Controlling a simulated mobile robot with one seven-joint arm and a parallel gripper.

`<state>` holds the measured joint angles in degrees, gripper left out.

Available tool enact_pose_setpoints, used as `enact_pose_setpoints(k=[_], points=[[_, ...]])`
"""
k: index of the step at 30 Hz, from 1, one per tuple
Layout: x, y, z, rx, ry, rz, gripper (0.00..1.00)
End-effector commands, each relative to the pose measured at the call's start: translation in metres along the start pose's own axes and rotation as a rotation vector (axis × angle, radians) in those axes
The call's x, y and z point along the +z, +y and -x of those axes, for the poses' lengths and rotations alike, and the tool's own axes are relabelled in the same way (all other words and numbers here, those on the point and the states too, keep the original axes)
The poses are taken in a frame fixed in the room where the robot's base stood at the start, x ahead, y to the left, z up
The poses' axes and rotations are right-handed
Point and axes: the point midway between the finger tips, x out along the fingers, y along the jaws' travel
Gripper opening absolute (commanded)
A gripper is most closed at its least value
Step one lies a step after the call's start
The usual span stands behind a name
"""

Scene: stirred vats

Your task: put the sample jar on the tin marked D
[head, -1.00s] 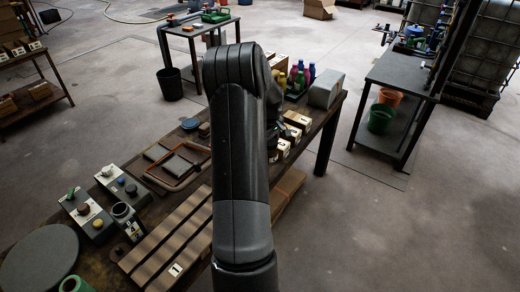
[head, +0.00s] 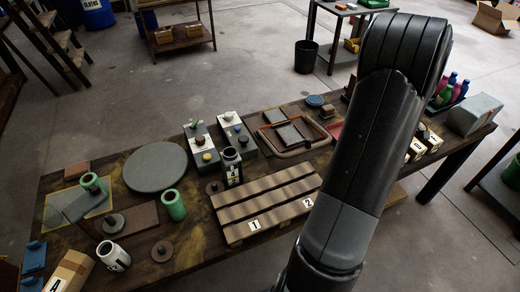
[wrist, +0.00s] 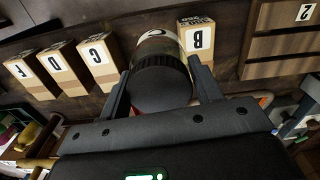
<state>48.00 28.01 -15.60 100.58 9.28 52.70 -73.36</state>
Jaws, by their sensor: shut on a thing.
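The sample jar (wrist: 160,82) is between the fingers of my gripper (wrist: 159,68) in the wrist view. Its dark ribbed lid faces the camera, and part of a pale label shows beyond it. My gripper is shut on it. The tin marked D (wrist: 55,62) is a tan block with a white label, left of the jar and apart from it, between the blocks marked C (wrist: 97,55) and F (wrist: 20,70). In the head view my arm hides the gripper and the jar. Some labelled blocks (head: 416,149) show right of the arm, their letters unclear.
The block marked B (wrist: 197,38) is close beside the jar. A slatted rack (head: 255,205) with labels 1 and 2 lies left of my arm. A white-labelled dark jar (head: 232,165) stands behind it. Coloured bottles (head: 448,90) and a grey case (head: 473,115) are at the table's right end.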

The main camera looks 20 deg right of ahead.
Motion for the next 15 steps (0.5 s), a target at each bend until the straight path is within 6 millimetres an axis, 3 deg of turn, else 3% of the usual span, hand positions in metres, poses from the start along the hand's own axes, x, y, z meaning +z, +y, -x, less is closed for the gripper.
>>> enact_pose_setpoints(k=[1,6,15], points=[[-0.022,-0.016,0.01,0.003,0.003,0.067,0.35],[-0.077,-0.068,0.034,0.001,0.004,0.275,0.35],[-0.147,-0.174,0.075,0.001,0.003,0.643,0.35]])
